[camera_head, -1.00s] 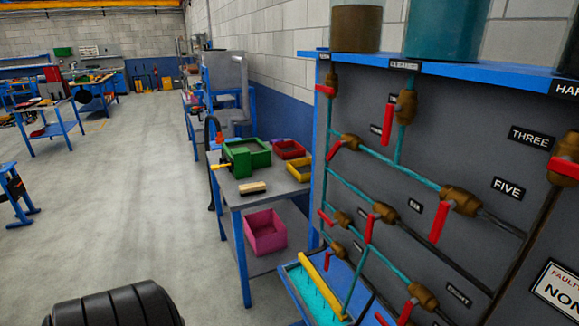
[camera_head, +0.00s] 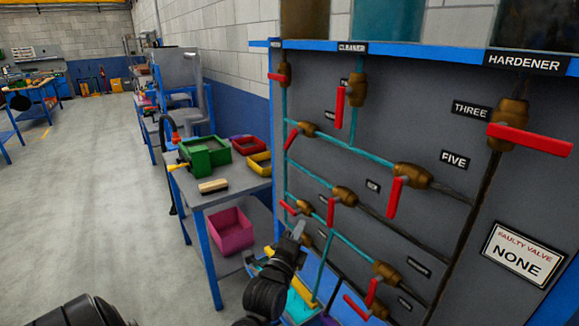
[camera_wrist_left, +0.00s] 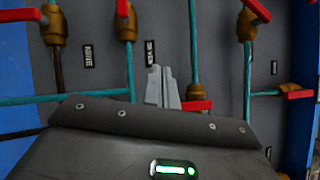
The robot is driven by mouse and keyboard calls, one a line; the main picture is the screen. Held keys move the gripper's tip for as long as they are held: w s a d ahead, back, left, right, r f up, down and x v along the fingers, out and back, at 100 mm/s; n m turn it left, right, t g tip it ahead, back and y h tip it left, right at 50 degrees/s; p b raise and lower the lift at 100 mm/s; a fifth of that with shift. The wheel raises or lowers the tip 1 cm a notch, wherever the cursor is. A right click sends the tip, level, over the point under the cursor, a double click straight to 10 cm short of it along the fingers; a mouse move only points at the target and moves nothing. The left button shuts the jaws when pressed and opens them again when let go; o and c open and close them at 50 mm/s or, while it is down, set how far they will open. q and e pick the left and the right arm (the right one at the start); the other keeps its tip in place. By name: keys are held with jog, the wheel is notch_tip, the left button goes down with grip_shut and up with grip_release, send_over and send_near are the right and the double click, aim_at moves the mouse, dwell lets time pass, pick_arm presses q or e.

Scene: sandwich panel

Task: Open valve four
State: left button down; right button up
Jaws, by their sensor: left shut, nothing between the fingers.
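The valve panel (camera_head: 455,105) fills the right of the head view, with brown valves and red handles on its pipes. I cannot make out a label reading four. Small labels by the left valves, such as this label (camera_head: 330,115) beside an upper-left valve (camera_head: 307,129), are unreadable. Valves marked THREE (camera_head: 508,122) and FIVE (camera_head: 412,176) are legible. My left gripper (camera_head: 298,230) is shut and empty in front of the panel's lower left, near a red handle (camera_head: 290,208). In the left wrist view its fingers (camera_wrist_left: 162,88) point at the panel near the SEVEN label (camera_wrist_left: 150,53). My right gripper is not in view.
A blue-framed table (camera_head: 237,195) left of the panel holds a green bin (camera_head: 205,153), red and yellow bins and a brush. A pink bin (camera_head: 232,230) sits on its lower shelf. A FAULTY VALVE sign (camera_head: 522,254) reads NONE. The floor at left is clear.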

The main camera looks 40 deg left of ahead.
aim_at(293, 139)
pick_arm(q)
notch_tip(293, 139, up, 9)
jog(key=s+a+m+t+y, duration=0.2)
jog(key=y, duration=0.1)
jog(key=w+a+r+p, duration=0.5)
jog(key=w+a+r, duration=0.1)
jog(key=w, duration=0.3)
jog(key=shift+w+a+r, duration=0.25)
jog(key=shift+a, duration=0.3)
